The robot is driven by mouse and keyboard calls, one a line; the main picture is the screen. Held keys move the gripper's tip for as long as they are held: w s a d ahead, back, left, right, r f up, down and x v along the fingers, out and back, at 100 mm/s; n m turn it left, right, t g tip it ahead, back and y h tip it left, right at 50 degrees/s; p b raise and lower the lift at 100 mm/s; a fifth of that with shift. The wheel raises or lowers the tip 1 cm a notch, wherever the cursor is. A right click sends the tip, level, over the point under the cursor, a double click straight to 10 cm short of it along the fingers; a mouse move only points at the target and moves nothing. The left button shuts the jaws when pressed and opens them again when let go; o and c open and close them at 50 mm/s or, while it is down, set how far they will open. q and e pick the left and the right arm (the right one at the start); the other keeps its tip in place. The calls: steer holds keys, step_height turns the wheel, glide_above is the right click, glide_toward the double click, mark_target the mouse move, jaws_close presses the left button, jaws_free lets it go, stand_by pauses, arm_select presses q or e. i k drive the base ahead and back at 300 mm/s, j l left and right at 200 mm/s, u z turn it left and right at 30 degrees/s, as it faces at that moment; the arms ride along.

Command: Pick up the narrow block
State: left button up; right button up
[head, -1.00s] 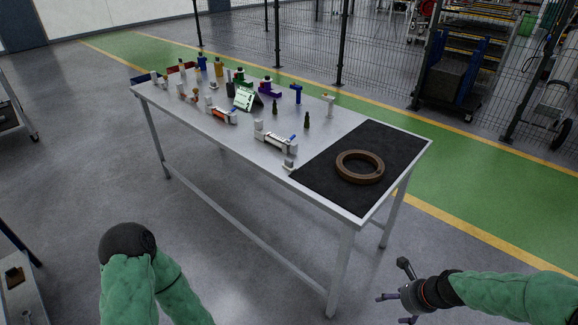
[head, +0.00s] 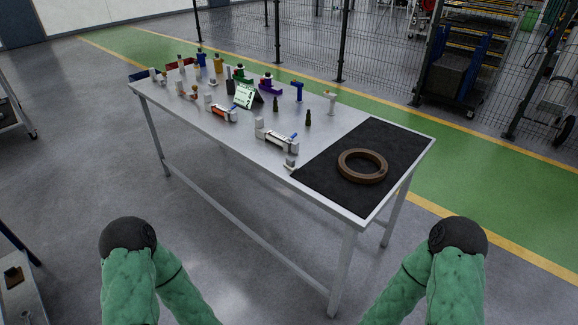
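I cannot tell for sure which piece is the narrow block, as the parts on the table (head: 255,185) are small in the head view. A small pale block (head: 290,163) sits by the left edge of the black mat. A dark upright block (head: 230,87) stands on the left half, beside a tilted green and white card (head: 244,96). Neither gripper is in view. Only green-sleeved parts of my two arms show at the bottom left and bottom right, in front of the table and apart from it.
A brown ring (head: 362,166) lies on the black mat (head: 330,187). Two clamp-like pieces (head: 277,140) (head: 222,112), several coloured parts and small bins (head: 180,68) stand on the table. A wire fence (head: 310,45) runs behind.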

mark_target(290, 161)
steer(key=i+j+z, duration=0.6)
steer(key=i, duration=0.2)
steer(key=l, duration=0.1)
